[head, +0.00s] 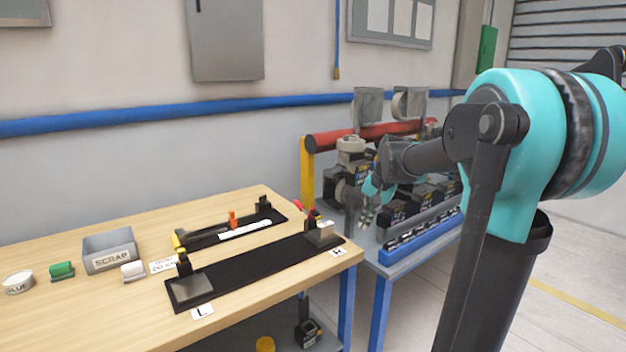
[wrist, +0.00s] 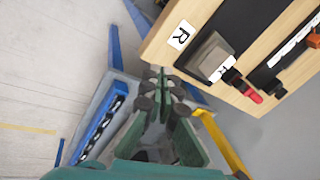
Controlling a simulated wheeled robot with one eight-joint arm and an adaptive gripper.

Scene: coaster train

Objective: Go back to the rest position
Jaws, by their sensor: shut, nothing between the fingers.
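My gripper (head: 364,216) hangs pointing down in the head view, just past the right end of the wooden workbench (head: 240,290) and in front of the grey side stand (head: 375,262). In the wrist view my gripper (wrist: 158,80) shows with its fingers close together and nothing between them. The bench corner marked R (wrist: 181,35) lies beyond the fingertips there. Part of the gripper blends with the dark machine parts behind it in the head view.
A black fixture (head: 245,270) marked L and R lies on the bench, with a smaller one behind it. A SCRAP bin (head: 110,250), glue pot (head: 18,282) and green block (head: 61,271) stand left. A blue rack (head: 420,236) fronts the side stand. Floor is clear at right.

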